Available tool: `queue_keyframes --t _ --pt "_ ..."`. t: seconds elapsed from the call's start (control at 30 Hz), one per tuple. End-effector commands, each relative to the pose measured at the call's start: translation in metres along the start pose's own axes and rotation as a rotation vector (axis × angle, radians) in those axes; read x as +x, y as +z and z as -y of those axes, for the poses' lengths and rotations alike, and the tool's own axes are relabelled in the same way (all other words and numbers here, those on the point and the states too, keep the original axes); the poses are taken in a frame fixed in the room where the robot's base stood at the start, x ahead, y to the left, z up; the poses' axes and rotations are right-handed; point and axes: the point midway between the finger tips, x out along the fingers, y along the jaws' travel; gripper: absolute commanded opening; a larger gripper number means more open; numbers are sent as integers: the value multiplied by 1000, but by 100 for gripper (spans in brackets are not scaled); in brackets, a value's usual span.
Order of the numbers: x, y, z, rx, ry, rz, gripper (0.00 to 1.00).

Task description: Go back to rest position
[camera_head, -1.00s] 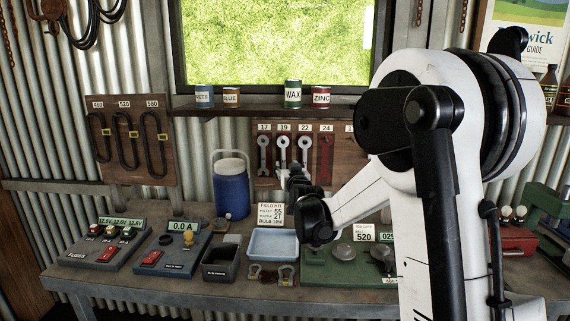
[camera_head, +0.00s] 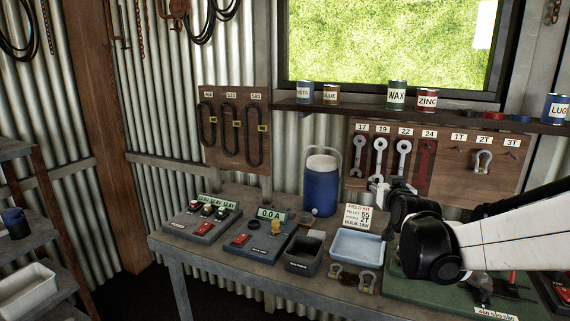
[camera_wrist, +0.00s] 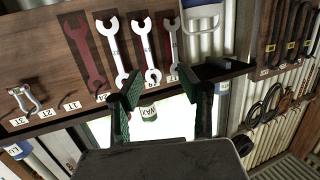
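My gripper (camera_head: 380,187) hangs over the bench in front of the wrench board, at the end of my white arm that enters from the right in the head view. In the wrist view my gripper (camera_wrist: 160,86) has its two green-padded fingers well apart with nothing held between them. That view is upside down, with wrenches (camera_wrist: 122,48) and the WAX can (camera_wrist: 148,110) beyond the fingers. The fingers are small and partly hidden by my wrist in the head view.
The bench (camera_head: 215,268) holds a blue jug (camera_head: 321,188), fuse panel (camera_head: 203,222), meter panel (camera_head: 258,243), black bin (camera_head: 304,252), light blue tray (camera_head: 357,248) and FIELD KIT card (camera_head: 358,217). A shelf (camera_head: 440,115) with cans runs above. Another shelf unit (camera_head: 42,210) stands left.

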Motion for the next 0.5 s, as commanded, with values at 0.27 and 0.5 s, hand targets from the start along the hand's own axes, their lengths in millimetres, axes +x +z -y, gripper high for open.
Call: queue_keyframes --t 0.27,0.5 --pt "-83 18 27 -7 -49 198 37" --pt "-159 48 41 -17 -77 369 37"
